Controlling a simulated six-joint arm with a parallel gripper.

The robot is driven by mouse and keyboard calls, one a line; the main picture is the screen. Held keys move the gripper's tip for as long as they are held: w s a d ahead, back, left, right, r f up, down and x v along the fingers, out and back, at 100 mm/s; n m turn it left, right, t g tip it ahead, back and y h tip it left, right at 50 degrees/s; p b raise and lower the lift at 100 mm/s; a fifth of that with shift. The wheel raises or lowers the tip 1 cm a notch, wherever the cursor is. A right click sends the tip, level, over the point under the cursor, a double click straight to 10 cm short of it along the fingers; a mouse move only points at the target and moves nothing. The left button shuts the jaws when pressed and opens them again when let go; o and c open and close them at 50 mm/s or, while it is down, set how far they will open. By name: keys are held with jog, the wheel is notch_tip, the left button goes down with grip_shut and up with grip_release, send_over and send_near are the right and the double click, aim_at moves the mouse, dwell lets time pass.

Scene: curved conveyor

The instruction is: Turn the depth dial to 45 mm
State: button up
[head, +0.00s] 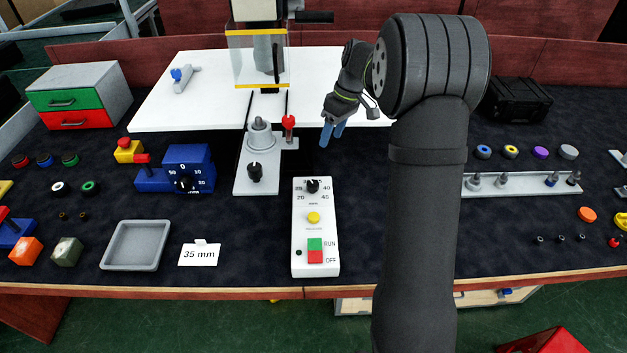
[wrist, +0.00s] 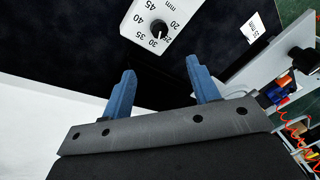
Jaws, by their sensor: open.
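The white control panel (head: 312,240) stands near the front middle of the table. Its black dial (head: 312,186) has a scale marked from 20 to 45. The dial also shows at the top of the wrist view (wrist: 159,28), where its pale mark appears to be near 30.
The panel also has a yellow button (head: 313,218) and a green and red switch (head: 315,250). A card reading 35 mm (head: 199,254) and a grey tray (head: 136,247) lie left. A grey fixture (head: 257,175) and a blue block with another dial (head: 188,160) stand behind.

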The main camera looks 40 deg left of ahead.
jog(key=n, duration=0.6)
jog(key=n+y, duration=0.1)
jog(key=n, duration=0.2)
send_near(312, 183)
jog(key=shift+g, duration=0.4)
jog(key=x, duration=0.8)
jog(key=shift+w+a+f, duration=0.1)
jog(key=shift+w+f, duration=0.1)
jog(key=shift+f, duration=0.2)
jog(key=shift+c, duration=0.2)
jog(key=c, duration=0.9)
